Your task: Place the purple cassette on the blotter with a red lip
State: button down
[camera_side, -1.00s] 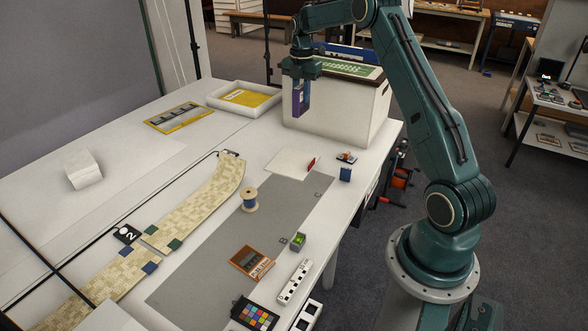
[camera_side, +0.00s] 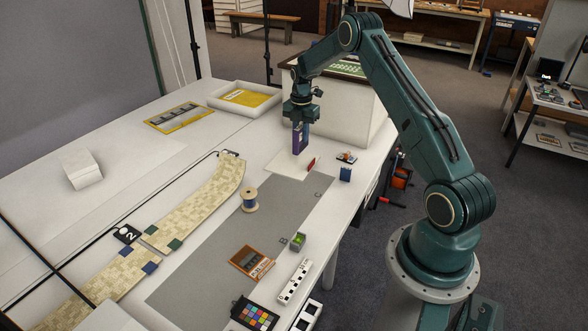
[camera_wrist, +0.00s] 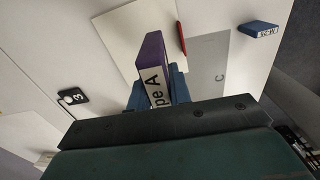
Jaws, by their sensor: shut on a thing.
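The purple cassette (camera_side: 299,140) is upright in my gripper (camera_side: 301,122), just over the white blotter (camera_side: 281,165). In the wrist view the cassette (camera_wrist: 152,58) has a white label reading "pe A", and blue fingers (camera_wrist: 178,85) are on its sides. My gripper is shut on it. The blotter (camera_wrist: 115,28) has a red lip (camera_side: 311,163) at its right edge, which also shows in the wrist view (camera_wrist: 181,38). I cannot tell whether the cassette's bottom edge touches the blotter.
A small blue block (camera_side: 345,174) and a small item (camera_side: 346,157) stand right of the blotter. A large white box (camera_side: 350,112) stands behind. A blue spool (camera_side: 249,199) and grey mat (camera_side: 245,235) lie in front. A white tray (camera_side: 216,103) sits at back left.

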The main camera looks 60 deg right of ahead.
aim_at(301, 148)
jog(key=shift+f, duration=0.9)
jog(key=shift+f, duration=2.1)
jog(key=shift+f, duration=0.1)
jog(key=c, duration=1.3)
grip_release()
notch_tip(301, 148, up, 11)
jog(key=shift+r, duration=0.6)
